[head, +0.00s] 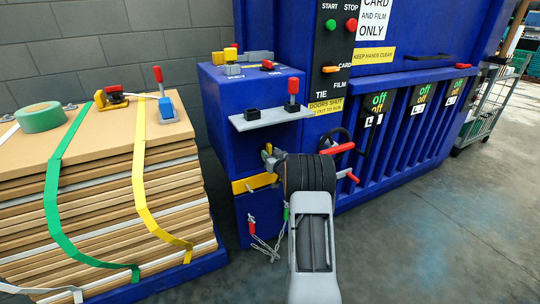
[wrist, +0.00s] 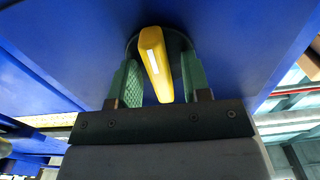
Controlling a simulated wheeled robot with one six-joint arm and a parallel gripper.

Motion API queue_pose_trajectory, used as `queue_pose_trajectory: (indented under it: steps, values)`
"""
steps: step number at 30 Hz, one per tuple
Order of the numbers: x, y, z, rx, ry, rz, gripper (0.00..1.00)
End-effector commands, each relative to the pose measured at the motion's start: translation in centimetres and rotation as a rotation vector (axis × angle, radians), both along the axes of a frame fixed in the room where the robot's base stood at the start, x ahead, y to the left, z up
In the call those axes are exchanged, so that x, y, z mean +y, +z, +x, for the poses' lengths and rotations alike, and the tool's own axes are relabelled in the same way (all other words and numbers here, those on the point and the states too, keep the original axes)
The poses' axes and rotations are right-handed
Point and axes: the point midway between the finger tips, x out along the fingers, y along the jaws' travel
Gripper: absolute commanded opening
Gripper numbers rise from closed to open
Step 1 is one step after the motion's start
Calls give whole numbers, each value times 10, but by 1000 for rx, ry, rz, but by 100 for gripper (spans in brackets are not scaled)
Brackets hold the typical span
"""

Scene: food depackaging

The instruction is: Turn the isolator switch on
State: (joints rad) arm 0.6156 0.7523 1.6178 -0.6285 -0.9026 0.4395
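The isolator switch shows in the wrist view as a yellow handle (wrist: 152,50) with a white stripe, standing out from a dark round base on a blue panel. The handle tilts slightly from straight in that view. My gripper (wrist: 159,78) is open, with its two green fingers on either side of the handle and visible gaps at the sides. In the head view my gripper is mostly hidden behind my dark wrist, at the front of the blue machine (head: 222,100). A small yellow part (head: 268,150) shows beside the wrist; the switch's base is hidden there.
A grey shelf (head: 262,120) with a red-handled lever (head: 292,90) sits just above my wrist. Red handles (head: 338,149) stick out at its right. A chain (head: 264,246) hangs below. A strapped cardboard stack (head: 100,185) stands at left.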

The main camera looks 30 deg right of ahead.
Motion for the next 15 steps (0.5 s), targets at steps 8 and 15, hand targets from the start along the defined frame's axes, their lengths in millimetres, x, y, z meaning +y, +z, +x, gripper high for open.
queue_pose_trajectory:
  steps: [8, 15]
  values:
    - [0, 1, -1, -1, 0, -2, 45]
    - [3, 3, -31, 0, -2, 0, 45]
